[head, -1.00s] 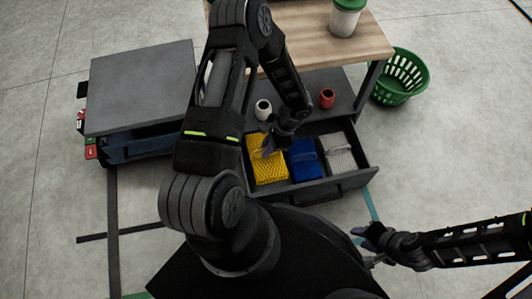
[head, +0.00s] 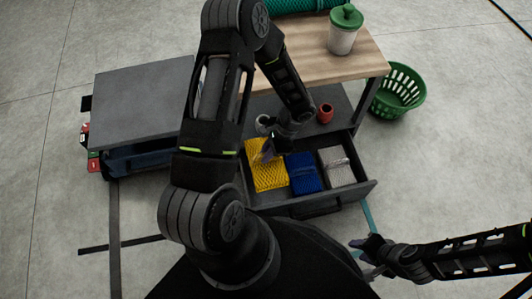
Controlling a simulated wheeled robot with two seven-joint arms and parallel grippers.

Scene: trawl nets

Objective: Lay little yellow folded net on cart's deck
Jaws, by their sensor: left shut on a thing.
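The yellow folded net (head: 270,177) lies in the left part of the open drawer (head: 322,203), beside a blue folded net (head: 304,173) and a white one (head: 338,166). My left gripper (head: 267,155) reaches down at the yellow net's far part and is shut on it; the fingertips are small and partly hidden. The cart's deck (head: 140,100) is a flat grey, bare top at the left. My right gripper (head: 372,260) is at the lower right, open and empty, away from the nets.
The drawer sits under a wooden-topped bench (head: 310,58) carrying a green-lidded jar (head: 343,30) and a green roll (head: 298,5). A red cup (head: 325,113) and a white cup (head: 262,121) stand on the shelf behind the drawer. A green basket (head: 398,90) stands right.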

